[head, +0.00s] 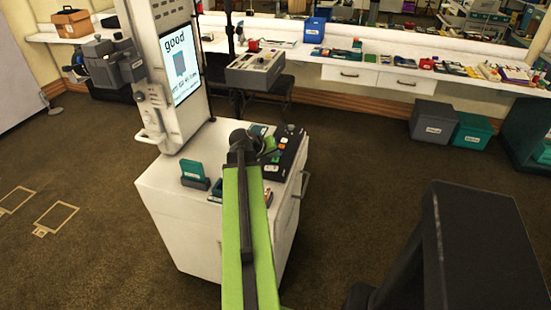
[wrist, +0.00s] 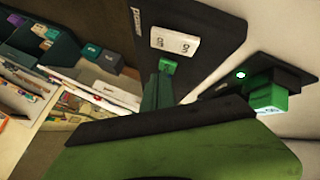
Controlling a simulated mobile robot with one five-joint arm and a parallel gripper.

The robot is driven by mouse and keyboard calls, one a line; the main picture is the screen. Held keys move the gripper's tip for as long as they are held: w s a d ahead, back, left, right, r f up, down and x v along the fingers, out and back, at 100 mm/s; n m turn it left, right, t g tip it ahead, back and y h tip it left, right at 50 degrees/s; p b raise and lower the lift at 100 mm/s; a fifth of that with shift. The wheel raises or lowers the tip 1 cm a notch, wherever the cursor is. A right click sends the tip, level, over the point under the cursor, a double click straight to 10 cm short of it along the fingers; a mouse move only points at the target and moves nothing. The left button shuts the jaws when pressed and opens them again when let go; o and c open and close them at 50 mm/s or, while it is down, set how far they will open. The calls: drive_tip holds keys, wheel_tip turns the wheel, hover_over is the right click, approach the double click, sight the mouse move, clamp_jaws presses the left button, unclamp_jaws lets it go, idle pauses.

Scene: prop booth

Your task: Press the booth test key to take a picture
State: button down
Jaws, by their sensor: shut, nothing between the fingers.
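The booth is a white cabinet (head: 180,205) with an upright screen (head: 180,65) that reads "good" above a small picture. A black key panel (head: 291,150) with several small keys lies on its top right; the arm hides part of it. In the wrist view the dark panel (wrist: 205,30) carries a white block (wrist: 175,41) with dark markings. A small bright green piece (wrist: 167,65) shows by the fingertips; I cannot tell whether it is a key. My gripper (wrist: 160,88) is shut and empty over the panel; contact cannot be told. It also shows in the head view (head: 268,152).
A green block in a dark holder (head: 194,175) stands on the cabinet top. A grey box-shaped device (head: 255,68) is behind. A white counter (head: 395,75) with many small items runs along the back. Grey and teal bins (head: 432,121) stand below it. Carpet left of the cabinet is mostly clear.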

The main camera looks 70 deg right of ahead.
sight(274, 160)
drive_tip(key=shift+r, duration=0.5)
wheel_tip(274, 160, up, 5)
drive_tip(key=p, duration=0.5)
drive_tip(key=shift+p, duration=0.3)
